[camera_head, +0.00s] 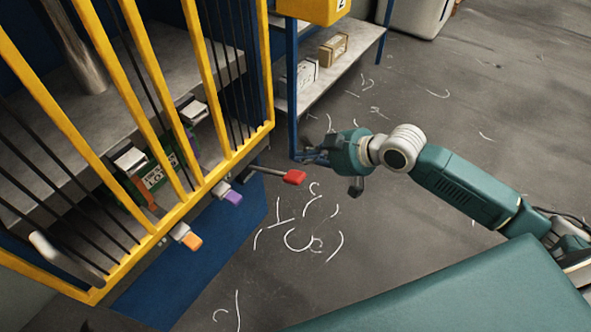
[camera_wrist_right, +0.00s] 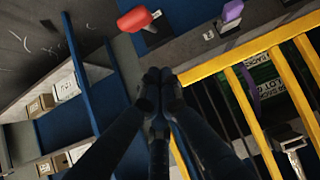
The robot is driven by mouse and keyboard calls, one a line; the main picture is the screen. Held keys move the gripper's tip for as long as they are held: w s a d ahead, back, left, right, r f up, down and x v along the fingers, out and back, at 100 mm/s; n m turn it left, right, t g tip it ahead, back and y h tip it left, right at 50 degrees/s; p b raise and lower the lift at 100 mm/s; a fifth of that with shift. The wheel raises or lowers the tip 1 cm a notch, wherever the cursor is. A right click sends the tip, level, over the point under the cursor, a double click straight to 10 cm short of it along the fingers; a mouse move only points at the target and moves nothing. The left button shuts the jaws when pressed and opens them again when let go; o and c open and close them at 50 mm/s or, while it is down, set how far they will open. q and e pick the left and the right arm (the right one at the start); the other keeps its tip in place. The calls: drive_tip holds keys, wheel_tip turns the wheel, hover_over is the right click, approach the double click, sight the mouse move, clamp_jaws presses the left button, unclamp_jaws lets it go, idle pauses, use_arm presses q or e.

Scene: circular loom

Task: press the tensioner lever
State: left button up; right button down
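A lever with a red handle (camera_head: 294,177) sticks out from the lower right corner of the yellow-framed loom (camera_head: 222,165). A purple-tipped lever (camera_head: 233,197) and an orange-tipped one (camera_head: 191,241) stick out further along the same edge. The frames do not label which is the tensioner lever. My right gripper (camera_head: 303,156) is just beyond the red handle, apart from it. In the right wrist view, its dark fingers (camera_wrist_right: 159,76) meet at the tips with nothing between them; the red handle (camera_wrist_right: 135,19) and purple tip (camera_wrist_right: 232,10) lie above them. My left gripper is out of view.
A blue-legged shelf (camera_head: 330,76) with small boxes (camera_head: 333,50) stands behind my right gripper. Yellow bars (camera_head: 205,75) fence the loom's left side. Open grey floor (camera_head: 450,110) with white thread scraps (camera_head: 300,240) lies to the right.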

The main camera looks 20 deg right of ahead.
sight(295, 176)
drive_tip(key=b+x, duration=0.1)
drive_tip(key=x, duration=0.5)
drive_tip(key=shift+s+d+f, duration=0.2)
drive_tip(key=shift+s+f, duration=0.05)
drive_tip(key=shift+f, duration=0.35)
drive_tip(key=shift+s+d+f, duration=0.15)
drive_tip(key=shift+s+f, duration=0.1)
drive_tip(key=shift+f, duration=0.35)
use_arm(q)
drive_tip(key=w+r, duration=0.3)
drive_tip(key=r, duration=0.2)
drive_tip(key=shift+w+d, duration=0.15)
use_arm(e)
drive_tip(key=shift+s+d+f, duration=0.2)
drive_tip(key=shift+f, duration=0.35)
use_arm(q)
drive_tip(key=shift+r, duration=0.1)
drive_tip(key=shift+b, duration=0.4)
use_arm(e)
drive_tip(key=shift+f, duration=0.1)
